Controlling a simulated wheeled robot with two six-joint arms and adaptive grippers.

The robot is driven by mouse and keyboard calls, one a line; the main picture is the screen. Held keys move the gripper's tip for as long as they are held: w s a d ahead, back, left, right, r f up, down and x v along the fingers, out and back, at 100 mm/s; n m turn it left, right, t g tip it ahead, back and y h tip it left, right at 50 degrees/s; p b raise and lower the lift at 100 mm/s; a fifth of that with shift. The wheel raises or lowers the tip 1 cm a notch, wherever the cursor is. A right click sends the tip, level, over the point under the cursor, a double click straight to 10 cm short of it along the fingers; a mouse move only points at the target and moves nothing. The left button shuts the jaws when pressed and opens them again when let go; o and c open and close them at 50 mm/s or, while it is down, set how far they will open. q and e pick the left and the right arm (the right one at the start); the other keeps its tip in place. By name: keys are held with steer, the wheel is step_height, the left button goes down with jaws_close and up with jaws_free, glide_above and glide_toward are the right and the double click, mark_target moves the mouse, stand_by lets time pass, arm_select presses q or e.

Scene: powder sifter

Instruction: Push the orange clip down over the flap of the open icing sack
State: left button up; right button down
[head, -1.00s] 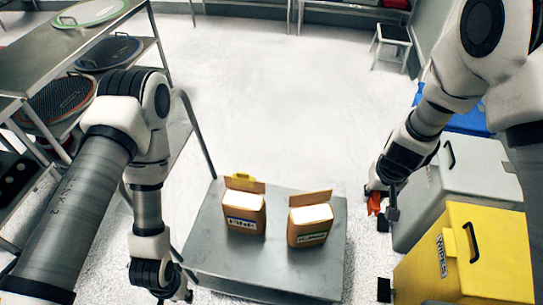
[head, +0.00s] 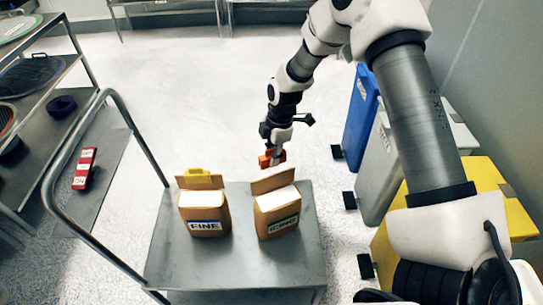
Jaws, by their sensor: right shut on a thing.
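The icing sack (head: 278,212) stands upright on the grey cart top, on the right. It is a brown bag with a green-edged label, white contents at its open top and a raised brown flap (head: 271,180) at its back. My right gripper (head: 272,157) is shut on the orange clip (head: 265,161), just above and behind the flap. The clip looks close to the flap's top edge; I cannot tell whether they touch. The gripper's fingertips are partly hidden by the clip. My left gripper is out of view.
A sack labelled FINE (head: 205,215) with a yellow clip (head: 197,179) on its flap stands left of the icing sack on the cart (head: 185,268). A cart handle (head: 110,95) rises at left. Blue (head: 361,120), grey and yellow bins (head: 482,170) stand at right.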

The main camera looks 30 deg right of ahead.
steer(key=shift+f+b, duration=2.95)
steer(key=shift+f, duration=1.05)
steer(key=c, duration=0.9)
jaws_free()
